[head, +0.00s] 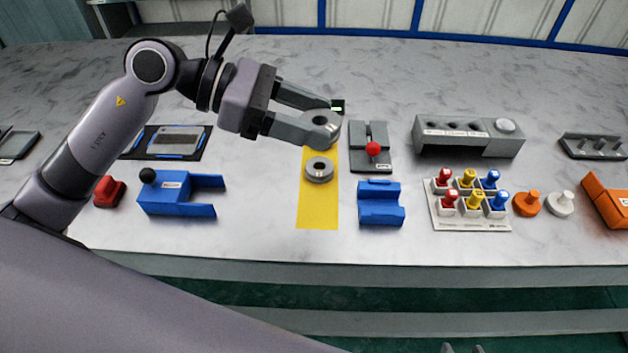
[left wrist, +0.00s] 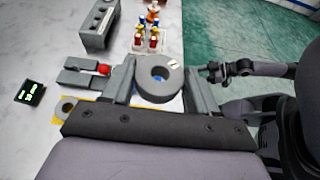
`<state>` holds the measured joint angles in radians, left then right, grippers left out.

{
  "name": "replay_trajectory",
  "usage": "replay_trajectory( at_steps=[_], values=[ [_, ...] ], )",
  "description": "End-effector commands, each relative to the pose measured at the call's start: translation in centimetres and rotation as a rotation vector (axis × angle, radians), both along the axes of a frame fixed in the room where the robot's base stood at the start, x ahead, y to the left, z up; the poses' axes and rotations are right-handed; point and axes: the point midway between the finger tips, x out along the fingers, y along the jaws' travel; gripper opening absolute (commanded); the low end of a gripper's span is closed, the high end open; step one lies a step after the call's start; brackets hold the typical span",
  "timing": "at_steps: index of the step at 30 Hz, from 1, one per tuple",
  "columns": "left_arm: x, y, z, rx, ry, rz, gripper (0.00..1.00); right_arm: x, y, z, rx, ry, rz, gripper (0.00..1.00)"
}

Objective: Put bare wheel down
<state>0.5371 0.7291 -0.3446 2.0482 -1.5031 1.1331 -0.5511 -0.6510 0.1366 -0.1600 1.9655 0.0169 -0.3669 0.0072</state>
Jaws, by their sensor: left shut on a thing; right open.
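My left gripper (head: 318,122) is shut on a grey ring-shaped wheel (head: 321,128) with a hole through its middle. The left wrist view shows this wheel (left wrist: 160,84) between the two fingers, with a small white mark on its rim. The wheel is above the far end of a yellow strip (head: 317,212). A second grey wheel (head: 320,170) lies flat on the strip, just nearer than the held one. My right gripper (left wrist: 214,72) is open and empty at the right of the left wrist view; only its tips show at the head view's bottom edge.
A grey slotted fixture with a red ball (head: 373,149) and a blue block (head: 381,204) stand right of the strip. A blue forked part (head: 180,193) is left. A small black display (head: 338,106) stands behind. The strip's near half is clear.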

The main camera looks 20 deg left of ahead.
Motion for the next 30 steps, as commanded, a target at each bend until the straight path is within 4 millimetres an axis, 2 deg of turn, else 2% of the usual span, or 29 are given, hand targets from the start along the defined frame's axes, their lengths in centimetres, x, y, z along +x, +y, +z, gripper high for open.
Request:
replay_trajectory(
  at_steps=[3,12,15,21,27,30],
  values=[
    [-0.1,-0.1,-3.2,-0.005,0.009,0.001,0.13,0.0,0.0,-0.3,-0.001,0.003,0.0,0.51],
    [-0.1,0.0,-10.8,-0.006,0.005,0.003,0.13,-0.1,0.1,-0.6,-0.001,0.012,0.003,0.51],
    [-0.1,0.0,-12.5,-0.004,0.001,0.002,0.13,0.0,0.1,-0.5,-0.001,0.009,0.006,0.51],
    [0.0,0.0,-14.2,-0.003,0.0,0.001,0.13,0.1,0.2,-0.4,0.0,0.004,0.008,0.51],
    [0.0,0.0,-17.2,-0.005,0.002,0.003,0.13,0.1,0.2,-0.6,0.002,0.004,0.008,0.51],
    [0.0,0.0,-17.9,-0.004,-0.001,0.002,0.13,0.1,0.2,-0.6,0.001,0.005,0.008,0.51]
  ],
)
